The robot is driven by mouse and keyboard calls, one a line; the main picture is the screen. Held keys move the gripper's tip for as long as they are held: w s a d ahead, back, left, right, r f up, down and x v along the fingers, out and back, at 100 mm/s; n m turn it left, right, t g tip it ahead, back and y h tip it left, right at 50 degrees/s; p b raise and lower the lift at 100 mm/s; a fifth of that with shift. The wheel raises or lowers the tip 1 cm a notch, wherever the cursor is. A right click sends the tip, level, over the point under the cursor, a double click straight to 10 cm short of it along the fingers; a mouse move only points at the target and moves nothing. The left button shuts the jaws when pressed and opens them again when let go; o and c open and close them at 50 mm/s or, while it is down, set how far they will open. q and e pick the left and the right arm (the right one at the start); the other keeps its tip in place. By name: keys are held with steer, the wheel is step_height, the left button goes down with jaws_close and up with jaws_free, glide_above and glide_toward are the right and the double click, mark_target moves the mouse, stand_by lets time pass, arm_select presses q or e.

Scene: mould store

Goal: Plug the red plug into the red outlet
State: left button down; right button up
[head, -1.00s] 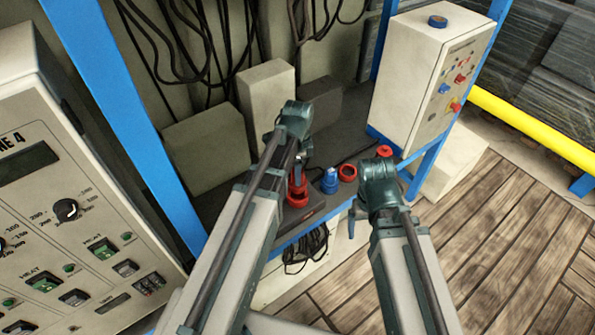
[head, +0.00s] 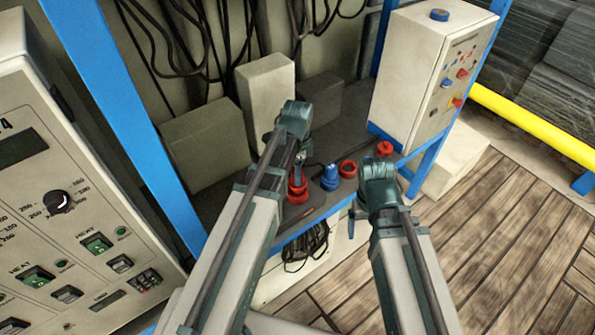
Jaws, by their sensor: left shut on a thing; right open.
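My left gripper (head: 299,163) reaches down over the shelf, shut on a red plug (head: 297,181), largely hidden by the gripper and arm. The plug is upright at a round red outlet (head: 300,198) on the shelf, directly below it. I cannot tell how deep the plug sits in it. My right gripper (head: 354,216) is open and empty, low in front of the shelf edge and partly hidden by its own wrist.
A blue connector (head: 330,178), an open red ring (head: 348,168) and another red piece (head: 385,148) stand right of the outlet. A control box (head: 425,75) is at the right end. Coiled black cable (head: 305,246) hangs below the shelf.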

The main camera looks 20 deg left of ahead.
arm_select(q)
steer(key=shift+f+b, duration=1.6)
steer(key=shift+b, duration=0.05)
stand_by(0.8)
steer(key=shift+c, duration=1.1)
jaws_free()
steer(key=shift+o, duration=0.2)
steer(key=shift+o, duration=0.9)
steer(key=shift+r, duration=0.15)
step_height(320, 180, up, 7)
steer(key=p, duration=0.7)
steer(key=shift+r+p, duration=0.2)
steer(key=shift+p, duration=0.15)
